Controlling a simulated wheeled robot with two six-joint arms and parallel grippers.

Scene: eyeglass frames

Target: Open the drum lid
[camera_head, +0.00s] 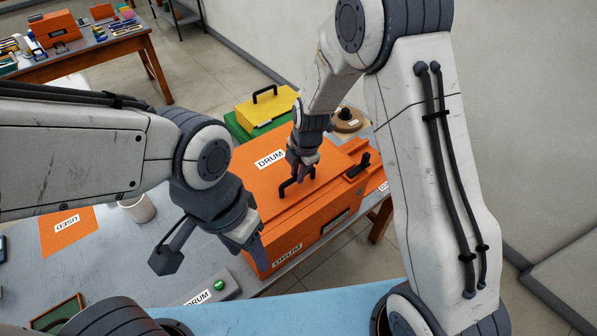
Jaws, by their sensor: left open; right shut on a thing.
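The drum is an orange box (338,222) on the table, labelled DRUM on its top and front. Its orange lid (262,189) looks shut and carries a black handle (284,191). My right gripper (297,180) is over the lid, shut on the black handle. The fingers partly hide the handle. My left gripper (255,245) is open and empty, close to the left front corner of the box. I cannot tell whether it touches the box.
A grey unit with a green button (219,285) sits in front of the box. A white cup (138,208) and an orange USED sheet (68,231) lie left. A yellow box (267,106) and a brown round object (346,120) stand behind.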

